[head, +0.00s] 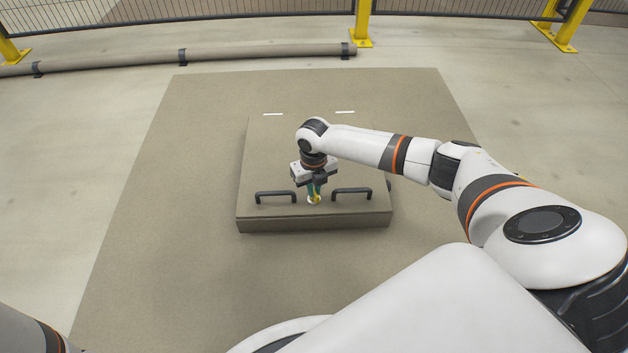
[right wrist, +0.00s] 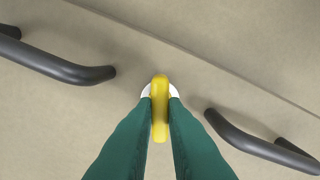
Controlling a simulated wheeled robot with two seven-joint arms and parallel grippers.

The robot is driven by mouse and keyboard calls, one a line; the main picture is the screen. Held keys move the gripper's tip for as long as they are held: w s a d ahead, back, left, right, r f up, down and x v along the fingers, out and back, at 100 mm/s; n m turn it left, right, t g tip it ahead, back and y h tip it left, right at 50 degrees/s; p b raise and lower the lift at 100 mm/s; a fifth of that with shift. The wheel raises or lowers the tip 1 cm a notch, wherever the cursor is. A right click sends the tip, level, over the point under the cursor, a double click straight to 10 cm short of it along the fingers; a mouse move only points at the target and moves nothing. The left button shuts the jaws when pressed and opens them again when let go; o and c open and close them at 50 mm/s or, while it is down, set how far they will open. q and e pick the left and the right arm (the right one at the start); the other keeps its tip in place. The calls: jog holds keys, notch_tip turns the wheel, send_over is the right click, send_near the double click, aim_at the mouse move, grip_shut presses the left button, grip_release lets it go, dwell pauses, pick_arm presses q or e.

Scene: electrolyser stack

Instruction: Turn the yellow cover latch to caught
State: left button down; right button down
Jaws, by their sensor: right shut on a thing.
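The yellow cover latch (right wrist: 160,105) stands between the two green fingers of my right gripper (right wrist: 160,118) in the right wrist view. The fingers are shut on it from both sides. A white round part shows behind the latch. In the head view the latch (head: 315,200) is small and partly hidden by my right gripper (head: 314,192), which points down at the front part of the cover (head: 270,150). I cannot tell from these frames whether the latch is caught. My left gripper is not in view.
Dark handles (head: 275,196) and (head: 352,191) stand on the cover on both sides of the latch, close to my right fingers. Two white marks lie near the cover's far edge. A pipe (head: 260,55) and a fence are behind; the surrounding floor is clear.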

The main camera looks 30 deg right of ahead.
jog(key=shift+n, duration=0.8)
jog(key=n, duration=0.3)
jog(key=shift+p, duration=0.3)
jog(key=c, duration=1.3)
grip_release()
